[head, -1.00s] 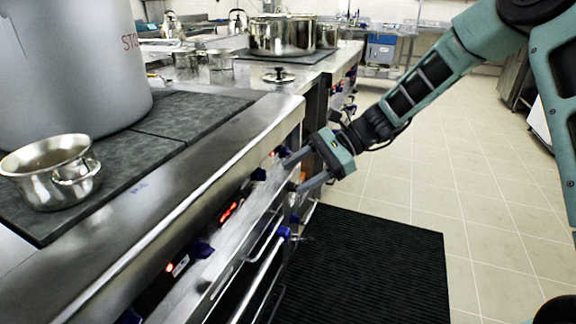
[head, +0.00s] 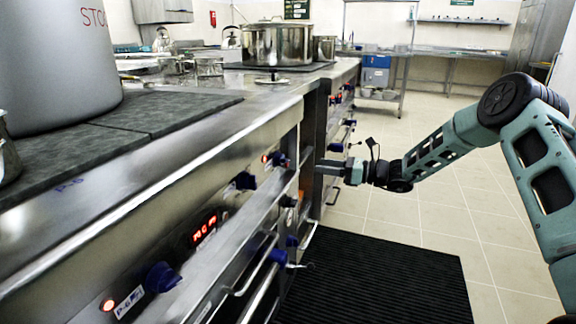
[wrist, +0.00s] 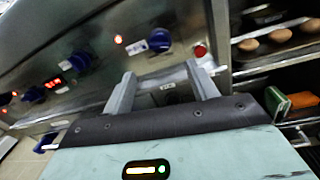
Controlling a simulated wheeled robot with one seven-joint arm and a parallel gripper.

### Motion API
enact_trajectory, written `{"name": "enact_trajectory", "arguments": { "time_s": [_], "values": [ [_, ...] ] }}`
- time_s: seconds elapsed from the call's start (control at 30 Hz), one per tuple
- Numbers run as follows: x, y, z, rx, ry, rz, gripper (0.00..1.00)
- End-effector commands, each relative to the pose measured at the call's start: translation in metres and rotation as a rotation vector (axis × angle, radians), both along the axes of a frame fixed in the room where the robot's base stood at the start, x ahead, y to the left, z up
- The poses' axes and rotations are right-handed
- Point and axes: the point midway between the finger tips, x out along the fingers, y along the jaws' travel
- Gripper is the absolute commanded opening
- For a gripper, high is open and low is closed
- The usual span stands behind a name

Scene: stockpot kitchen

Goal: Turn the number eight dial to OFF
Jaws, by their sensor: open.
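Several blue dials sit on the steel front panel; one near dial (head: 162,278) has a lit orange lamp and white label beside it, and another dial (head: 245,180) is farther along. I cannot read which is number eight. My gripper (head: 324,167) is open and empty, apart from these near dials, by the far end of the panel. In the wrist view my gripper (wrist: 160,72) has its fingers spread, with a small white label (wrist: 167,86) between them, too small to read. A blue dial (wrist: 160,40) with a lit lamp is just beyond the fingertips.
A red button (wrist: 200,51) is beside the right finger. An open rack (wrist: 262,60) with round brown items is to the right. Oven handles (head: 258,265) stick out below the panel. A black mat (head: 375,280) lies on the floor; the tiles beyond are clear.

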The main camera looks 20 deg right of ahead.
Motion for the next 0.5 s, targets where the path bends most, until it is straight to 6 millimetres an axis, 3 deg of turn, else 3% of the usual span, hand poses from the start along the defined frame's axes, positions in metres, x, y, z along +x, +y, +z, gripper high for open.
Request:
{"name": "enact_trajectory", "arguments": {
  "time_s": [0.3,0.5],
  "values": [
    [0.036,0.059,-0.002,-0.001,-0.003,0.003,0.58],
    [0.053,0.086,-0.002,-0.002,-0.002,0.001,0.58]
  ]
}}
